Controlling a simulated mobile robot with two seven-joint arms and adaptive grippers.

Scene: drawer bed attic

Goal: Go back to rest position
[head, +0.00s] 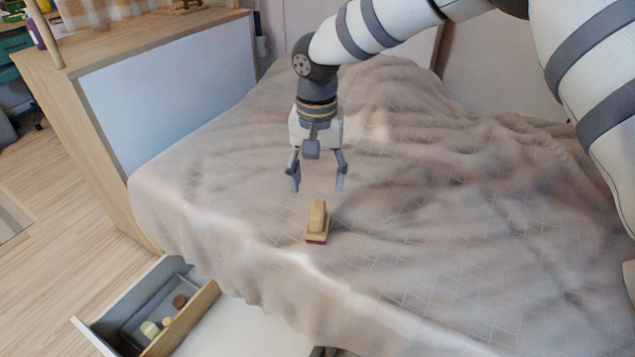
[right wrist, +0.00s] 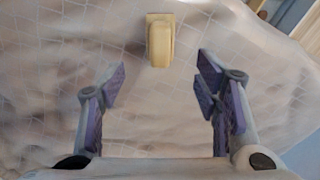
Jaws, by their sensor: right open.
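My right gripper (head: 317,183) is open and empty above the bed, its two fingers apart and pointing down. In the right wrist view the right gripper (right wrist: 160,90) also shows spread purple-grey fingers with nothing between them. A small tan wooden block with a raised handle and a reddish base (head: 317,222) lies on the blanket just beyond the fingertips, apart from them. The block also shows in the right wrist view (right wrist: 160,40), ahead of the open fingers. My left gripper is not in view.
The bed (head: 420,200) has a rumpled beige blanket. An open drawer (head: 208,298) with a grey tray (head: 132,322) holding several small items juts out at lower left. A wooden cabinet with a pale side panel (head: 170,90) stands at left. Wooden floor is free at far left.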

